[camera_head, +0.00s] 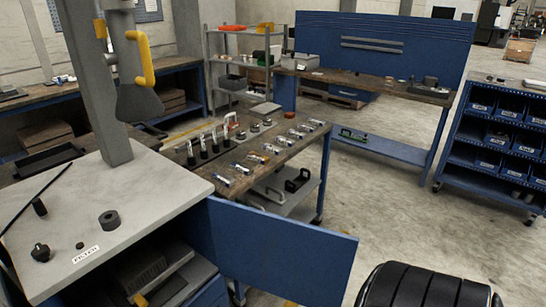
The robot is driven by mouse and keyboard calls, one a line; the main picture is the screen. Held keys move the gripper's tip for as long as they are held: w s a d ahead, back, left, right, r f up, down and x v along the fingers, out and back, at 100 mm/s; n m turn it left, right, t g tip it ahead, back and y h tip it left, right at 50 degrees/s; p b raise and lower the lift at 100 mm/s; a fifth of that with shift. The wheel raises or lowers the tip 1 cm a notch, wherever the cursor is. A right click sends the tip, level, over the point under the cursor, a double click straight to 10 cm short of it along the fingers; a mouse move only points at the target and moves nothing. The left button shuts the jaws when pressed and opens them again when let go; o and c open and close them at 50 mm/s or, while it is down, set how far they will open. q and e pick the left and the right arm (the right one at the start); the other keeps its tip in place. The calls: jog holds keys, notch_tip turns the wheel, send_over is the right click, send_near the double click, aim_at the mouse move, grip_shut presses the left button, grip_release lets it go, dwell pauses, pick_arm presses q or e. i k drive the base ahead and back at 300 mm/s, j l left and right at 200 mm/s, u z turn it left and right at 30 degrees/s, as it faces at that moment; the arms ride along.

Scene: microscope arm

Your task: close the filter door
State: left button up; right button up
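The filter door is a flat blue panel (285,250) hinged at the front right corner of a cabinet. It stands open, swung out to the right, and the cabinet front is uncovered. The cabinet has a pale stone-like top (145,200) with a small label reading FILTER (86,254). Dark grey equipment (150,275) shows inside the opening.
A grey column (95,80) with a yellow handle (141,60) rises from the cabinet top. A table with small tools (262,160) stands behind the door. Open concrete floor (390,210) lies to the right, before a blue bin rack (495,135).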

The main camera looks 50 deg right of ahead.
aim_at(305, 264)
jog(key=l+u, duration=0.15)
jog(key=l, duration=0.55)
jog(key=l+u, duration=0.2)
jog(key=l, duration=0.45)
jog(key=k+l+u, duration=0.15)
jog(key=l, duration=0.55)
